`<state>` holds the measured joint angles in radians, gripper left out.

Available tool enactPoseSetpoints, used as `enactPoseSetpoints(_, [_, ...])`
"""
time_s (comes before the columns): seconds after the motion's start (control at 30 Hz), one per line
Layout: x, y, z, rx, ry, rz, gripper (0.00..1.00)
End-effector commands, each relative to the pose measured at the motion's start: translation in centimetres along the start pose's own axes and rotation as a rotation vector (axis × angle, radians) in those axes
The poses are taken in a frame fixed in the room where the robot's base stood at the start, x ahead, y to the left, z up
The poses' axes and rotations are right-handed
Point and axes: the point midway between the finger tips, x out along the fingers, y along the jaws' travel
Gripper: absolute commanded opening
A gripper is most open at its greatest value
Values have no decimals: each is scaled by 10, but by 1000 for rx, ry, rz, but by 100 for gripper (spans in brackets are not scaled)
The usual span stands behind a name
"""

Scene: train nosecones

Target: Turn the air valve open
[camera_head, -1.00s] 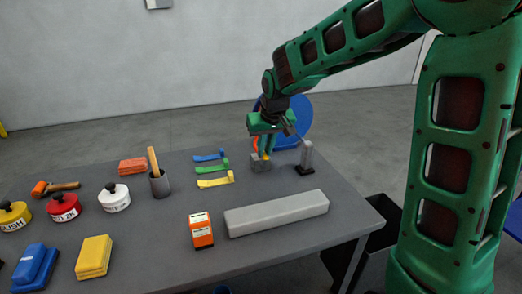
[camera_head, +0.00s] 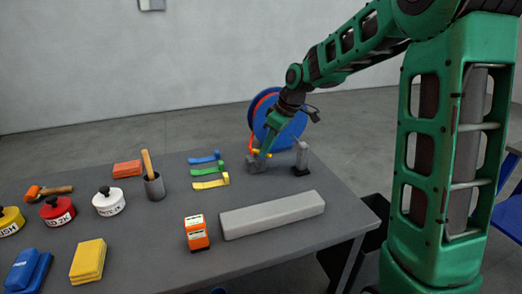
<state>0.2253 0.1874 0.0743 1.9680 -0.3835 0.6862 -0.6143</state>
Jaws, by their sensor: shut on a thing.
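The air valve (camera_head: 257,163) is a small grey block near the back right of the table, with an orange-yellow handle (camera_head: 262,153) on top. My gripper (camera_head: 264,151) reaches down to it from the upper right, tilted and turned. It is shut on the handle; the fingers partly hide it. The handle's exact angle is too small to tell.
A blue hose reel (camera_head: 290,113) stands behind the valve. Blue, green and yellow strips (camera_head: 212,184) lie to the left. A long grey bar (camera_head: 272,214) lies in front on the table (camera_head: 330,243).

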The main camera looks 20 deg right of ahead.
Motion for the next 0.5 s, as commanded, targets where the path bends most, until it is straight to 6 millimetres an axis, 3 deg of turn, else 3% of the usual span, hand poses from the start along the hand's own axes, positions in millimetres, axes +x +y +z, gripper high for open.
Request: enactPoseSetpoints(0.5, [2,23,-5,-445,1,-181,0])
